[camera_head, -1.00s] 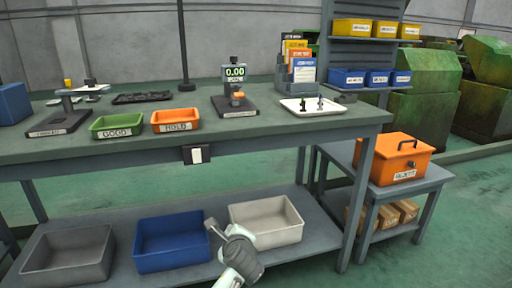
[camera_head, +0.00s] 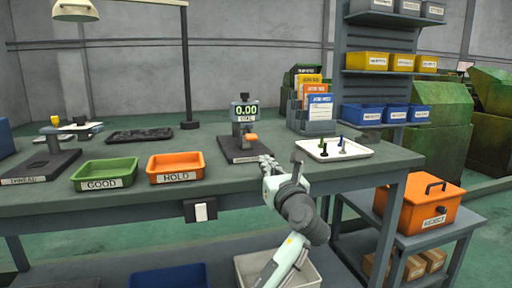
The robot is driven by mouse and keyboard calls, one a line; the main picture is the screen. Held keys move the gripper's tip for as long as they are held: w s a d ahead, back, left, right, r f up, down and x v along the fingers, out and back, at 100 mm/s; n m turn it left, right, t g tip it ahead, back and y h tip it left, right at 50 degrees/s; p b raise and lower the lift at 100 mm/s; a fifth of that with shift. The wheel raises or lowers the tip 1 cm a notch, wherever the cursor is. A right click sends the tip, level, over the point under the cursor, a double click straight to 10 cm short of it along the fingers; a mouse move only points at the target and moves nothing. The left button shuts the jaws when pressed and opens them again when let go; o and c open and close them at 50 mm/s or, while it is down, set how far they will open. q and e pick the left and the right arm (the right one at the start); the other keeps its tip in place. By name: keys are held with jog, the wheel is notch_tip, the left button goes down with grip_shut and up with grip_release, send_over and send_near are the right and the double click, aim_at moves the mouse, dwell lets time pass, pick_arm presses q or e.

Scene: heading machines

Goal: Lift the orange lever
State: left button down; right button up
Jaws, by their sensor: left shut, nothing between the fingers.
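The orange lever (camera_head: 251,138) is a small orange piece low on the front of a dark gauge stand (camera_head: 238,152) on the bench. The stand's display (camera_head: 245,111) reads 0.00. My left gripper (camera_head: 268,163) is in front of the stand, just below and right of the lever in the picture. It is shut and empty, and its tips appear apart from the lever. Its fingers overlap the right edge of the stand's base in the picture. My right gripper is not in view.
A white tray (camera_head: 366,153) with small upright parts lies right of the gripper. Green GOOD (camera_head: 104,172) and orange HOLD (camera_head: 176,167) bins stand to the left. A lidded orange box (camera_head: 419,207) sits on a lower side table. A card rack (camera_head: 299,122) stands behind.

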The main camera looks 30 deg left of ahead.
aim_at(250, 132)
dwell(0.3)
pick_arm(q)
jog(key=x, duration=1)
dwell(0.4)
